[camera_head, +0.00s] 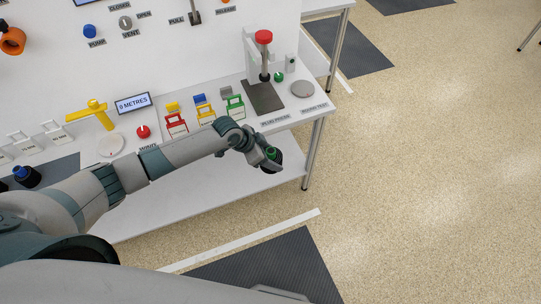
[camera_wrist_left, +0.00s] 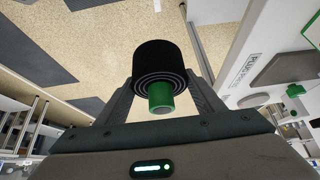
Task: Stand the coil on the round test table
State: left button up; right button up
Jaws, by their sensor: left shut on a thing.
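The coil is a black wound roll with a green core (camera_wrist_left: 165,62). My left gripper (camera_wrist_left: 163,95) is shut on it, a finger on each side. In the head view the coil (camera_head: 274,163) shows partly, dark with a bit of green, beyond the left gripper (camera_head: 266,156). It is held out in front of the bench edge, apart from any surface. The round test table is a grey disc (camera_head: 302,89) at the bench's far right end, up and right of the gripper. A grey disc (camera_wrist_left: 253,100) also shows at the right of the wrist view. My right gripper is out of view.
A press with a red knob (camera_head: 264,38) and dark base plate (camera_head: 262,97) stands just left of the disc. A green knob (camera_head: 279,76) sits between them. Coloured racks (camera_head: 204,110) line the bench to the left. Open floor (camera_head: 430,190) lies to the right.

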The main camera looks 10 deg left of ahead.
pick_arm(q)
jog(key=shift+w, duration=0.1)
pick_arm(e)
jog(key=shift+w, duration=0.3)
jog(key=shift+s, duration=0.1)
